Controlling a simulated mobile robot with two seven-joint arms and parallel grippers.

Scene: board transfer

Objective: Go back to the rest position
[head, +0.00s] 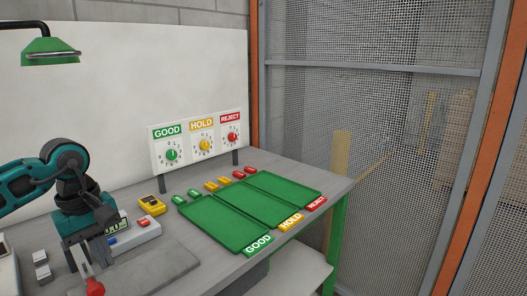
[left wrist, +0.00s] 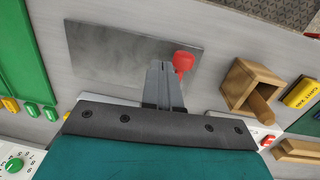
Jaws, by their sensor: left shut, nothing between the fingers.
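My left gripper (head: 86,270) hangs low over the near left of the bench in the head view, fingers pointing down. Its fingers also show in the left wrist view (left wrist: 160,68); they are shut with nothing between them. A red knob-like thing (left wrist: 183,62) appears right beside the fingertips there, and also in the head view (head: 95,288). I cannot tell whether it touches them. A grey plate (head: 165,268) lies beside and beneath the gripper. My right gripper is not in view.
Green trays (head: 222,228) marked GOOD, HOLD and REJECT lie to the right. A dial board (head: 198,143) stands behind them. A yellow device (head: 152,205) and a white display box (head: 138,234) sit close to the gripper. A wooden box (left wrist: 247,84) shows in the left wrist view.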

